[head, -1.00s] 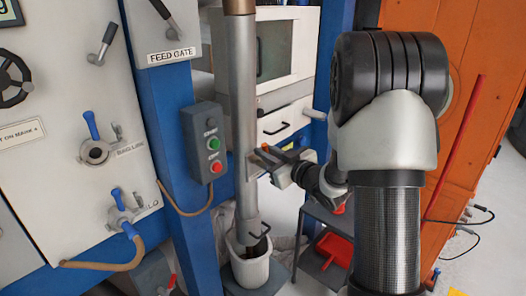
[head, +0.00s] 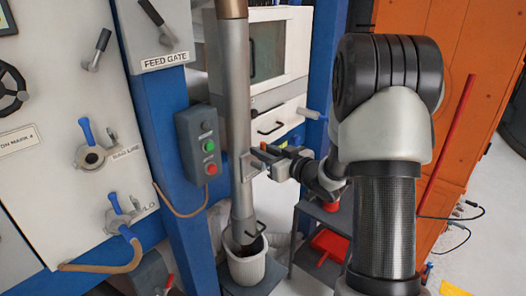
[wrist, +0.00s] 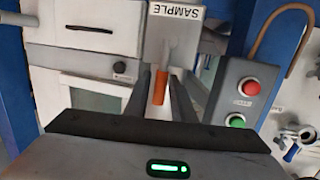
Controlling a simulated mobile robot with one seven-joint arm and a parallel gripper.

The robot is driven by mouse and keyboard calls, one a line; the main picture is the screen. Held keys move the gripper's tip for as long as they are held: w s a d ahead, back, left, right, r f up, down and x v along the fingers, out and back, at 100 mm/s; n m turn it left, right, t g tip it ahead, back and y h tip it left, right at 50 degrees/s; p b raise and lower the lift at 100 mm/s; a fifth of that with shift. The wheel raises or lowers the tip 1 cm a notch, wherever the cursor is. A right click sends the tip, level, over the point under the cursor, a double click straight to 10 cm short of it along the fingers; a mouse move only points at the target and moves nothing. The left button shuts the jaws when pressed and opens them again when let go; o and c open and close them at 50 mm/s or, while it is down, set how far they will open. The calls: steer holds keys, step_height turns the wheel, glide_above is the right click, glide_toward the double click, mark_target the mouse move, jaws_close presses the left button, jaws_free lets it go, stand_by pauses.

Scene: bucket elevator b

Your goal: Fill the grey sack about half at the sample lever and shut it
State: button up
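The sample lever's orange handle (wrist: 160,87) hangs below the SAMPLE plate (wrist: 174,32) in the wrist view. My gripper (wrist: 160,82) has a finger on each side of the handle, with gaps showing, so it looks open around the handle. In the head view my gripper (head: 265,158) is at the lever beside the grey pipe (head: 235,110). A pale grey, open-topped container (head: 245,266) stands under the pipe's lower end, with dark material or shadow inside. I cannot tell if it is the sack; its fill level is unclear.
A button box (head: 202,145) with green and red buttons is on the blue post left of the pipe. A FEED GATE plate (head: 166,60) is above it. A red tray (head: 330,245) lies on a low shelf at right. An orange cabinet (head: 455,110) stands right of my arm.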

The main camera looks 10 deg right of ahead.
steer(key=shift+o, duration=0.7)
steer(key=v, duration=1.7)
steer(key=shift+s, duration=0.25)
stand_by(5.3)
